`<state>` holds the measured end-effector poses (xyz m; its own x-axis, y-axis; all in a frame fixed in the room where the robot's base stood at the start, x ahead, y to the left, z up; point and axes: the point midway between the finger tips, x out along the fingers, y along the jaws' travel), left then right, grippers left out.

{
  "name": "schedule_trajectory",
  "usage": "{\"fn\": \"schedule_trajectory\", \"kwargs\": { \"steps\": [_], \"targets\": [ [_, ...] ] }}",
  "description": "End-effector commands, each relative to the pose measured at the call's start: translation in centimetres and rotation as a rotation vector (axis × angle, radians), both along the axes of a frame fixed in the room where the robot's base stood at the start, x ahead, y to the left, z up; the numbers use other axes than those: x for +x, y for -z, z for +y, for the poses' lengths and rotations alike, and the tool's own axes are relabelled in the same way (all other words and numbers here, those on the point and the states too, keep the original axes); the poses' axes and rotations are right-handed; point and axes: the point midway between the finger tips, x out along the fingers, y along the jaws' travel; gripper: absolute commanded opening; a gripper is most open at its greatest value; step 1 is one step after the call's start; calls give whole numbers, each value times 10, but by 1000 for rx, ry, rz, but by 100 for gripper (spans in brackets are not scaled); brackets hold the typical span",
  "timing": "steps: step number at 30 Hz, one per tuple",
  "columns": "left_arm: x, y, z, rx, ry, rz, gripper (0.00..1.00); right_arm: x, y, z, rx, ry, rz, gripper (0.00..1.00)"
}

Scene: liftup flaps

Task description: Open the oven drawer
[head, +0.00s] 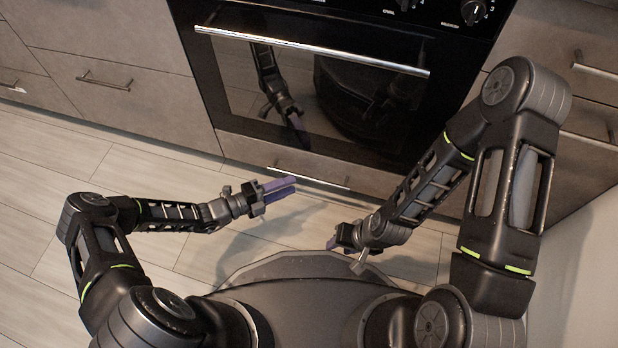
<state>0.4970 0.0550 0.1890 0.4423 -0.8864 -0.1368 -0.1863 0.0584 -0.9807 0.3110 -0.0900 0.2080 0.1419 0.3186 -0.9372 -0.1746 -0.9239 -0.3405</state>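The oven (320,95) has a black glass door with a long silver handle (310,50) across its top; the door is shut. Below it is the oven drawer (260,155), a grey-brown panel with a thin silver handle (310,178) along its lower part; it looks shut. My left gripper (282,188), with purple fingers, is in front of the drawer's handle in the picture; whether it touches cannot be told. Its two fingers lie close together with nothing clearly between them. My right gripper (338,242) is lower and nearer my base, pointing left; its fingers are mostly hidden.
Grey cabinet drawers with bar handles (103,82) flank the oven on the left, and more cabinets (597,70) stand on the right. Black control knobs (474,11) sit above the oven door. The tiled floor (110,165) at left is clear. A pale wall (580,270) is at lower right.

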Motion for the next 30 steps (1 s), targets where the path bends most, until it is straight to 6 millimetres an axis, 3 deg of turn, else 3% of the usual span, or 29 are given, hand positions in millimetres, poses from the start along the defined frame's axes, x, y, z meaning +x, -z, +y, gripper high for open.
{"fn": "schedule_trajectory", "kwargs": {
  "steps": [15,26,30],
  "targets": [
    [29,11,-61,1,2,-2,32,4,21,-1,4,3,-2,36],
    [33,10,-66,2,1,-1,32,4,21,-1,4,3,-2,36],
    [32,11,-66,2,1,-1,21,4,21,-1,4,3,-2,36]
  ]
}}
